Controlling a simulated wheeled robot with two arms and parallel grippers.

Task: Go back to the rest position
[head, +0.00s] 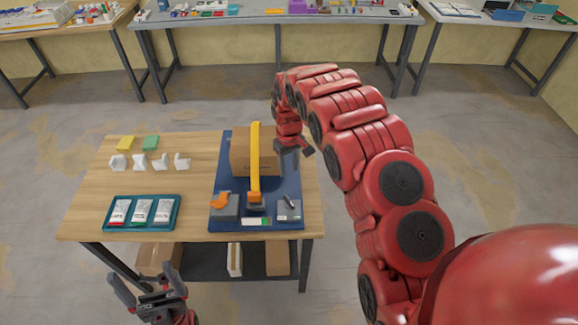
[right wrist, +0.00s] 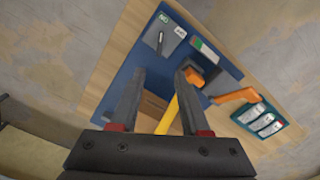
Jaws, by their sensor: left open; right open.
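My left gripper (head: 148,293) is open and empty in front of the wooden table's front edge, low in the head view. My right arm arches over the right side of the head view. My right gripper (head: 294,149) hangs at the right edge of the blue mat (head: 292,185), beside the cardboard box (head: 240,152). In the right wrist view, its two fingers (right wrist: 160,98) are spread with nothing between them gripped; the box and a yellow strap (head: 255,160) show beyond them.
The wooden table (head: 190,190) also bears a teal tray (head: 177,213) with white packets, white sockets (head: 139,161), and yellow (head: 125,143) and green (head: 150,142) blocks. Grey units, one with an orange part (head: 221,199), stand on the mat's front. Open floor surrounds the table; benches line the back wall.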

